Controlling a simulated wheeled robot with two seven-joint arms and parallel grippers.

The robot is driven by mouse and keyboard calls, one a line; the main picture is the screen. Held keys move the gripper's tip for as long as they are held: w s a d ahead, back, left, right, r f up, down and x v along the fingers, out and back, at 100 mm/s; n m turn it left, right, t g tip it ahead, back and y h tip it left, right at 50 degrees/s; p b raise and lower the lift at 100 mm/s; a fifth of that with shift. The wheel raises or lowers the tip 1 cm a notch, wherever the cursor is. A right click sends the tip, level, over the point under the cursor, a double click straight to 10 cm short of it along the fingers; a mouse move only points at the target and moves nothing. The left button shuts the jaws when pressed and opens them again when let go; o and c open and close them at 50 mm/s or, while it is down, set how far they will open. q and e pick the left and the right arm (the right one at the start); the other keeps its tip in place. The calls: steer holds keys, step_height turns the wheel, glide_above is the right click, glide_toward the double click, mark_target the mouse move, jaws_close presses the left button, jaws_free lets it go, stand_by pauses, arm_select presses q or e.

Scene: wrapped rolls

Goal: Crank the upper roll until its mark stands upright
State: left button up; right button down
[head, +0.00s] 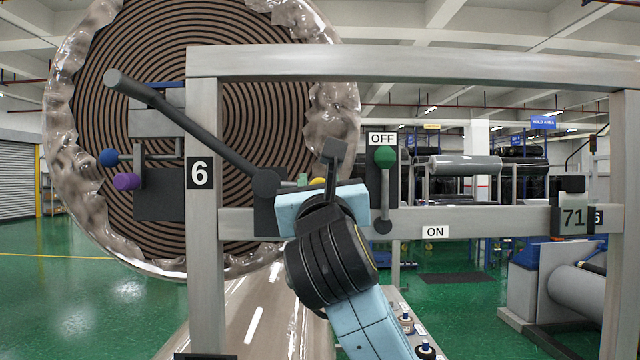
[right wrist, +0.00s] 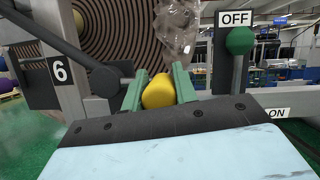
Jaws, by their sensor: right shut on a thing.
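The big upper roll (head: 130,65), with brown and black spiral windings and crinkled clear wrap at its rim, hangs behind the grey frame at left. It shows in part in the right wrist view (right wrist: 115,25). I cannot make out its mark; the frame and a dark arm hide part of its face. My right gripper (head: 318,182) is at the frame's crossbar, its green fingers shut on a yellow knob (right wrist: 158,91). A dark grey bar (head: 190,125) slopes from upper left to a hub (head: 266,183) just left of the gripper. I cannot tell whether the knob joins it. My left gripper is out of view.
A green-knobbed lever (head: 384,157) stands close right of my gripper, up by the OFF label (head: 382,139), above the ON label (head: 435,232). The post (head: 202,270) bears a 6.

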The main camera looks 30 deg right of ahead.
steer(key=shift+s+d+r, duration=0.1)
steer(key=shift+s+r, duration=0.1)
steer(key=shift+r, duration=0.4)
steer(key=c, duration=1.4)
jaws_free()
steer(key=o, duration=0.3)
steer(key=shift+w+f, duration=0.15)
steer(key=shift+w, duration=0.05)
steer(key=shift+s+f, duration=0.1)
